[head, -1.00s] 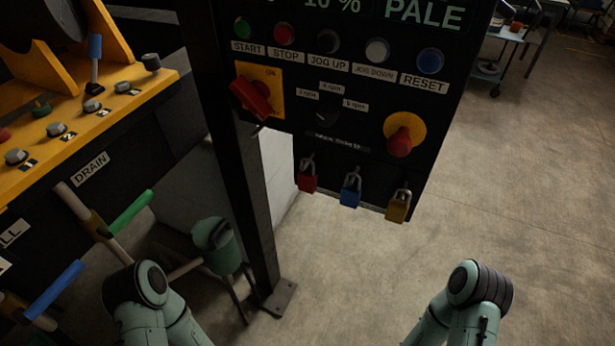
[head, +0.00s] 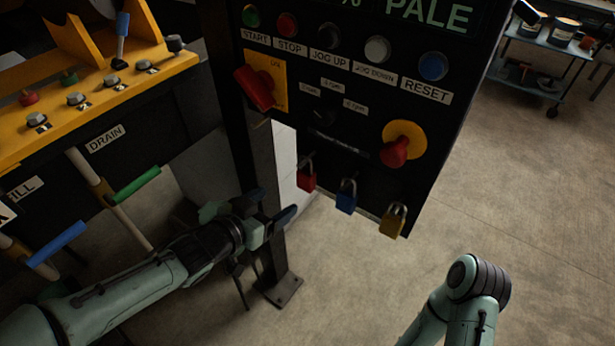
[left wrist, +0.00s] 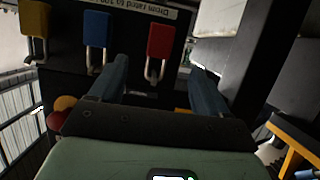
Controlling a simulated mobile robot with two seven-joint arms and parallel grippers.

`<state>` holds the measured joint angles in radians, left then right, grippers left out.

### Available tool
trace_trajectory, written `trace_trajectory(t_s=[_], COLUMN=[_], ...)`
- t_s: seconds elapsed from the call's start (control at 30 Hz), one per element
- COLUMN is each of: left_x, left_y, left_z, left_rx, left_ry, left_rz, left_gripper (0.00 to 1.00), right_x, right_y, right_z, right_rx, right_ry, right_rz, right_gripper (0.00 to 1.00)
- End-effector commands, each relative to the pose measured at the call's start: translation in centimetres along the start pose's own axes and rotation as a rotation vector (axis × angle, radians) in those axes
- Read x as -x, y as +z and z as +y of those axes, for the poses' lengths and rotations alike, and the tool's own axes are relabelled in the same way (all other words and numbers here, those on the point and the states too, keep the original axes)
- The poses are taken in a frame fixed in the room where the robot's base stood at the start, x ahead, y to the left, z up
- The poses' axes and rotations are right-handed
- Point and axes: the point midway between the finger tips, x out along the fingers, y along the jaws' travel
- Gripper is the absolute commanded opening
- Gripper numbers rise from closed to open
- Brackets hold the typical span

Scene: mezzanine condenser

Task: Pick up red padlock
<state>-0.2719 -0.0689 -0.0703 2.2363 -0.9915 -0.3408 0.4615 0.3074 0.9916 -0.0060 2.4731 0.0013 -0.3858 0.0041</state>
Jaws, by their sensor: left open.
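The red padlock (head: 306,182) hangs by its shackle at the lower edge of the black control panel, leftmost in a row of three. A blue padlock (head: 346,200) and a yellow padlock (head: 392,222) hang to its right. My left gripper (head: 275,206) is open and empty, just left of and below the red padlock. In the left wrist view, the red padlock (left wrist: 166,41) appears upside down, ahead of and between the two fingers, apart from them. The blue padlock (left wrist: 97,29) lies beyond the left finger there. My right gripper is out of view.
A dark steel post (head: 262,170) stands right behind my left gripper. The black panel (head: 345,145) carries buttons, a red-handled switch and a red knob. A yellow console (head: 100,95) and pipes with coloured handles are at left. Open floor lies at right.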

Motion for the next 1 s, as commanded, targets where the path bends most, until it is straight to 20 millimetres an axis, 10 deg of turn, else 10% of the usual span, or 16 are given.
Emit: trace_trajectory(t_s=[1.0], left_x=[-12.1], left_y=[-1.7], left_z=[0.2], left_rx=[-0.026], left_ry=[0.004], left_rz=[0.027], left_gripper=[0.77], right_x=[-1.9], right_y=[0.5], right_z=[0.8], right_rx=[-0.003], right_ry=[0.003], right_rz=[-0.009], right_gripper=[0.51])
